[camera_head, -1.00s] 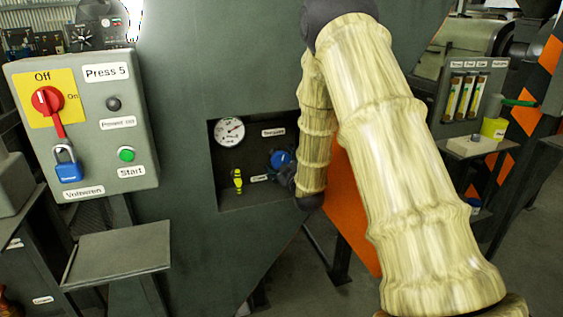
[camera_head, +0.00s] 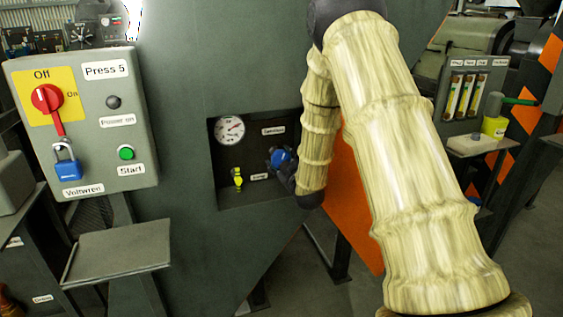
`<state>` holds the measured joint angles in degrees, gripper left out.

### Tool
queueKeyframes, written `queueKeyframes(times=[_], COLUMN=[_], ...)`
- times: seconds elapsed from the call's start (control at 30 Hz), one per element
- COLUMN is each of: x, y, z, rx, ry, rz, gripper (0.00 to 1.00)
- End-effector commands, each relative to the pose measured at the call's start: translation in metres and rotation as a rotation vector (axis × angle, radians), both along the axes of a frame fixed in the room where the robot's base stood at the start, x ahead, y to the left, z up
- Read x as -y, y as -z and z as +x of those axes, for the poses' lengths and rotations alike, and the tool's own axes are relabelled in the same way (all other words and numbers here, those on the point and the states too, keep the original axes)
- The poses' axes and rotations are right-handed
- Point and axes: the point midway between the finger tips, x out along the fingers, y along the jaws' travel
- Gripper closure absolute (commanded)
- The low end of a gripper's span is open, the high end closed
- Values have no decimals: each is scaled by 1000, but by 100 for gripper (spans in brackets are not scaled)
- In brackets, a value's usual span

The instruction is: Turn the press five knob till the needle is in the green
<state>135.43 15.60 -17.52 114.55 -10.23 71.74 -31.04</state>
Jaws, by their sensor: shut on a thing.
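The blue knob (camera_head: 281,158) sits in a dark recess (camera_head: 228,188) in the press's grey-green side. My gripper (camera_head: 276,163) is small and dark here, at the knob from the right and shut on it. My sleeved arm hides the right end of the recess. The round white gauge (camera_head: 229,129) is at the recess's upper left. Its dark needle and a small red mark show, but the green zone is too small to make out. The Press 5 control box (camera_head: 138,92) is at the left.
A small yellow fitting (camera_head: 238,178) sits below the gauge. The box carries a red switch (camera_head: 47,99), a blue padlock (camera_head: 67,167) and a green start button (camera_head: 126,153). A grey shelf (camera_head: 117,252) juts out below it. An orange panel (camera_head: 352,205) stands behind my arm.

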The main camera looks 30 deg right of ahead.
Motion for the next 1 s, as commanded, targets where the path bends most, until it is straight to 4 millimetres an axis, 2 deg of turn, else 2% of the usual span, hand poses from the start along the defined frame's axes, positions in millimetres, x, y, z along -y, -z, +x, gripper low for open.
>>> queueKeyframes(times=[0.6, 1.0], x=[0, 0], y=[0, 0], z=[0, 0], rx=[117, 158], ry=[1, 0], rz=[476, 652], gripper=[63, 63])
